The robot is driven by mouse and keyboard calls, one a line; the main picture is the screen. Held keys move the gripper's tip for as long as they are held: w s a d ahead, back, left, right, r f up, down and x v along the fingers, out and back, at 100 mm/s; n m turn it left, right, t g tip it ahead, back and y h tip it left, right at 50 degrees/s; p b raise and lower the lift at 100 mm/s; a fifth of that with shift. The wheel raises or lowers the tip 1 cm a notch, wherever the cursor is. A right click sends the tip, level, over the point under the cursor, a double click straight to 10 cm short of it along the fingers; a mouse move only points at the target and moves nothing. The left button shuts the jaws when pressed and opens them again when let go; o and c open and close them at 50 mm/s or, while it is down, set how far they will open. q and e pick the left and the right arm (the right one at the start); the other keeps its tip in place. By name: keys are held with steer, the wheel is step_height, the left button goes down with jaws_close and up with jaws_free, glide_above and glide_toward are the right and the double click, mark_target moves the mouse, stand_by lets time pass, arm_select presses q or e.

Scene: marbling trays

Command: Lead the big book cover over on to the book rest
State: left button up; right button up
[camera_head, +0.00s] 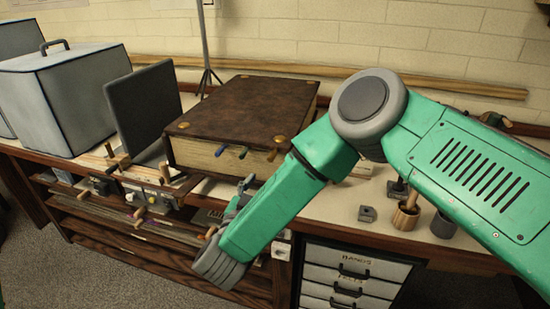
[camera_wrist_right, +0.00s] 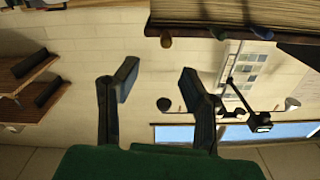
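The big book (camera_head: 245,108) lies closed on the bench, its brown cover with brass corner pieces flat on top and coloured ribbons at its front page edge. A dark upright panel (camera_head: 146,104), which looks like the book rest, leans just left of the book. My right gripper (camera_head: 243,188) is low in front of the book's front edge, partly hidden by my forearm. In the right wrist view its two fingers (camera_wrist_right: 160,82) are apart with nothing between them, and the book's page edge (camera_wrist_right: 235,12) shows at the top right. My left gripper is out of view.
Grey boxes (camera_head: 66,95) stand at the left end of the bench. Small tools (camera_head: 145,185) lie on a lower ledge at the front. A wooden cup (camera_head: 405,215) and a small grey block (camera_head: 367,213) are at right. A thin stand (camera_head: 207,60) rises behind the book.

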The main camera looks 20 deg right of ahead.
mark_target(274, 156)
steer(key=x, duration=1.1)
steer(key=shift+w, duration=0.3)
steer(key=shift+w+a+r, duration=0.1)
steer(key=shift+w+a, duration=0.15)
steer(key=shift+a, duration=0.3)
steer(key=shift+d, duration=0.1)
steer(key=c, duration=0.6)
steer(key=shift+s+d, duration=0.1)
steer(key=shift+d, duration=0.1)
jaws_close()
steer(key=shift+d, duration=0.15)
